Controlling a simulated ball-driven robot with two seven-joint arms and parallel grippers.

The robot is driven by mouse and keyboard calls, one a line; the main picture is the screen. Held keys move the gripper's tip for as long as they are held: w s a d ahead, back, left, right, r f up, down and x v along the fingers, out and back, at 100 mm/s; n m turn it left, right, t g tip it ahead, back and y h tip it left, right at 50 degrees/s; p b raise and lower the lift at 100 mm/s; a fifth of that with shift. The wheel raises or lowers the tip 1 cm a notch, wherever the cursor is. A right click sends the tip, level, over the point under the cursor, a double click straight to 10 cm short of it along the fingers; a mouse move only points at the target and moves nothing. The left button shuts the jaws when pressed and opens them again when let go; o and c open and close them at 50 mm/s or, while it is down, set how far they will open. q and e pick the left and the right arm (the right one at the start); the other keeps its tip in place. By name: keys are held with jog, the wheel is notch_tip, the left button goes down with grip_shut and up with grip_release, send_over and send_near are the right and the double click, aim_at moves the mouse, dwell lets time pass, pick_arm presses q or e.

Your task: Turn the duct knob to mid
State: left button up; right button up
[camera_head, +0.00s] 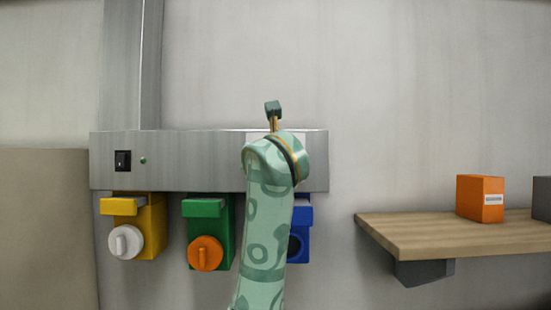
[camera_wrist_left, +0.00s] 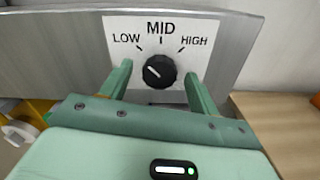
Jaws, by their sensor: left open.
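The duct knob (camera_wrist_left: 159,71) is a round black dial on a white plate marked LOW, MID and HIGH. Its white pointer line is turned to the upper left, towards LOW. My left gripper (camera_wrist_left: 158,72) is open, with one green finger at each side of the knob and gaps visible between them. My arm hides the knob there; only part of the white plate shows. My right gripper is in neither view.
Below the panel hang a yellow unit (camera_head: 152,230) with a white knob, a green unit (camera_head: 223,225) with an orange knob, and a partly hidden blue unit (camera_head: 302,215). A wooden shelf (camera_head: 430,232) with an orange box (camera_head: 480,198) juts out at the right.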

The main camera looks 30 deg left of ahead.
pick_arm(q)
jog(key=c, duration=1)
jog(key=shift+m, duration=0.3)
jog(key=m+p, duration=0.1)
jog(key=m, duration=0.3)
jog(key=shift+d+p, duration=0.1)
jog(key=shift+p, duration=0.25)
jog(key=shift+w+m+p, duration=0.1)
jog(key=shift+m+p, duration=0.8)
jog(key=shift+m, duration=1.1)
